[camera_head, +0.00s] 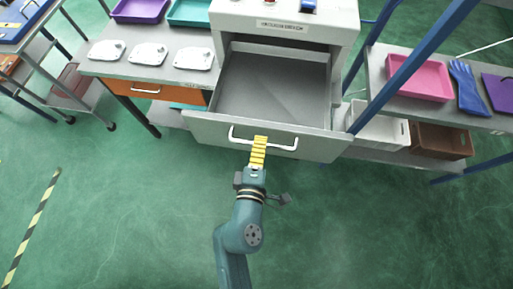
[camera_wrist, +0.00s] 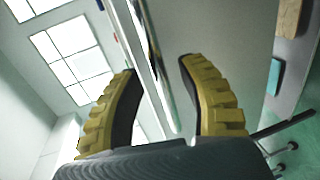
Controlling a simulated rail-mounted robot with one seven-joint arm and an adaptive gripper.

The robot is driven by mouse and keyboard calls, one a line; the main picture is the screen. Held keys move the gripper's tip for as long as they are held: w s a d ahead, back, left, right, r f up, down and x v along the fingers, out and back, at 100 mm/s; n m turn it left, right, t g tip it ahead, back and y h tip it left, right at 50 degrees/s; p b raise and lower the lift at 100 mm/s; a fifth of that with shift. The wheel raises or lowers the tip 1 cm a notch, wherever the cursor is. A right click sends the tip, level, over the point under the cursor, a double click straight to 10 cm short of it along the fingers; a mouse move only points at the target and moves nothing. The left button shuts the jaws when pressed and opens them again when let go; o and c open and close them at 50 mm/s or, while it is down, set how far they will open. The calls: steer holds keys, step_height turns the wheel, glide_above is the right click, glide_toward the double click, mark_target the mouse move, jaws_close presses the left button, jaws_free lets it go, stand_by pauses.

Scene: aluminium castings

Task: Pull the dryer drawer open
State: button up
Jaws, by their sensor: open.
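The dryer (camera_head: 283,20) is a light grey cabinet at the top middle of the head view. Its drawer (camera_head: 205,128) stands pulled out, with its grey, empty inside showing. A white bar handle (camera_head: 284,147) is on the drawer front. My gripper (camera_head: 260,141), with yellow ribbed fingers, is at the middle of this handle. In the wrist view the two fingers of my gripper (camera_wrist: 158,66) are apart, and the pale handle bar (camera_wrist: 154,65) runs between them. Whether either finger touches the bar I cannot tell.
A table (camera_head: 180,77) at left carries three pale castings (camera_head: 149,54), a purple tray (camera_head: 140,9) and a teal tray (camera_head: 189,11). An orange drawer (camera_head: 145,91) is below. A right shelf holds a pink tray (camera_head: 420,78). The green floor before the dryer is clear.

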steer(key=d+v, duration=0.1)
steer(key=v, duration=0.9)
steer(key=shift+s+a, duration=0.25)
steer(key=shift+a, duration=0.25)
